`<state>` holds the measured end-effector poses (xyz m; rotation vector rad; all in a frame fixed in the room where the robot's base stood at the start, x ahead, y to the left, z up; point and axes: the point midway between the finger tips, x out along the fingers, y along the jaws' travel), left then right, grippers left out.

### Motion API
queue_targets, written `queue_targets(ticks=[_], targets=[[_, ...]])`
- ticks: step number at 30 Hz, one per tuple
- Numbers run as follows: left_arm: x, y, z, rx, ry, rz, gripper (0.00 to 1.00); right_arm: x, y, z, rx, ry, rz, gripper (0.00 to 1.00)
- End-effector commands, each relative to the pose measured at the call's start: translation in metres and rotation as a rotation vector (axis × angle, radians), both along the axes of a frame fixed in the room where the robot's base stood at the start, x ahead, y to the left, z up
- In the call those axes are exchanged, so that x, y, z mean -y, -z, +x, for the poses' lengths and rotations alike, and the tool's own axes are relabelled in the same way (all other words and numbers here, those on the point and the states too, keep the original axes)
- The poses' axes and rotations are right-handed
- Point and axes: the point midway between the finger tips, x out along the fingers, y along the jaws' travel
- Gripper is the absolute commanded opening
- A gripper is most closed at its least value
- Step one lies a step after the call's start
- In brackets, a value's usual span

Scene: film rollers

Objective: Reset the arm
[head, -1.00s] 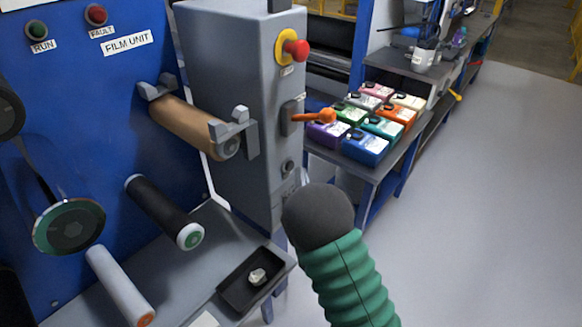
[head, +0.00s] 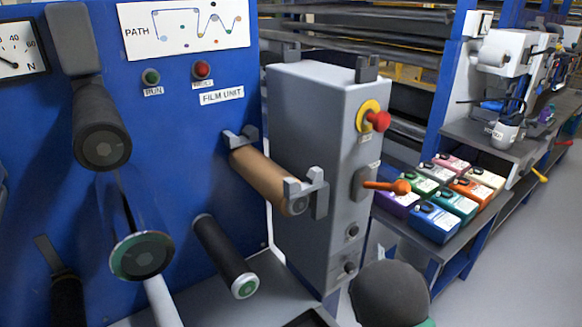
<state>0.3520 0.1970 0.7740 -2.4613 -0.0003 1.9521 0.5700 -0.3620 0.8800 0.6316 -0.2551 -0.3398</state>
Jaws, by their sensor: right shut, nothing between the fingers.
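My right gripper (head: 390,295) shows as a dark grey rounded end at the bottom edge, right of centre. Only a sliver of the green ribbed sleeve of my right arm shows beside it. It is shut, with nothing seen held. In the picture it lies below the orange lever (head: 388,187) on the grey control box (head: 318,150), apart from the lever. My left gripper is out of view. The blue film unit (head: 215,150) carries a brown film roller (head: 262,176) in grey brackets and a black roller (head: 222,252) below it.
Several coloured bottles (head: 450,218) stand on a bench to the right. A dark tray (head: 308,318) is cut off at the bottom edge. A dark roller (head: 101,137) and a green-rimmed disc (head: 141,255) stick out at left. The floor at lower right (head: 510,285) is clear.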

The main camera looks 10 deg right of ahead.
Motion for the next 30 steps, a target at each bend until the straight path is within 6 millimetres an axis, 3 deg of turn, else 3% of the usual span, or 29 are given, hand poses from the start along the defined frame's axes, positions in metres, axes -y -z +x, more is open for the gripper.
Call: queue_targets(ticks=[2,4,8,12,18,23,24,25,30], targets=[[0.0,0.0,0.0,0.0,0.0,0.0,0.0,-0.003,0.007,0.001,-0.013,-0.009,0.13,0.0],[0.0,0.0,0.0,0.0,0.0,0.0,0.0,-0.01,0.021,0.002,-0.039,-0.013,0.375,0.0],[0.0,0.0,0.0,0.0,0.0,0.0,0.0,-0.048,0.062,-0.015,-0.129,0.058,1.022,0.0],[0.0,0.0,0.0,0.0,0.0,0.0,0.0,-0.1,0.093,-0.061,-0.223,0.305,1.591,0.0],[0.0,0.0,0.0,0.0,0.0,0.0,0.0,-0.147,0.107,-0.142,-0.257,0.781,1.987,0.0],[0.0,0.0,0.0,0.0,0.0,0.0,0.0,-0.164,0.105,-0.209,-0.179,1.184,2.089,0.0],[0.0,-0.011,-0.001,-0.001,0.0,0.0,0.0,-0.165,0.093,-0.221,-0.154,1.256,2.091,0.0],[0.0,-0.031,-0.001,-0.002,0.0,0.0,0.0,-0.165,0.074,-0.219,-0.157,1.248,2.091,0.0],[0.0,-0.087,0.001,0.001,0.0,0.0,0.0,-0.165,0.02,-0.218,-0.159,1.247,2.09,0.0]])
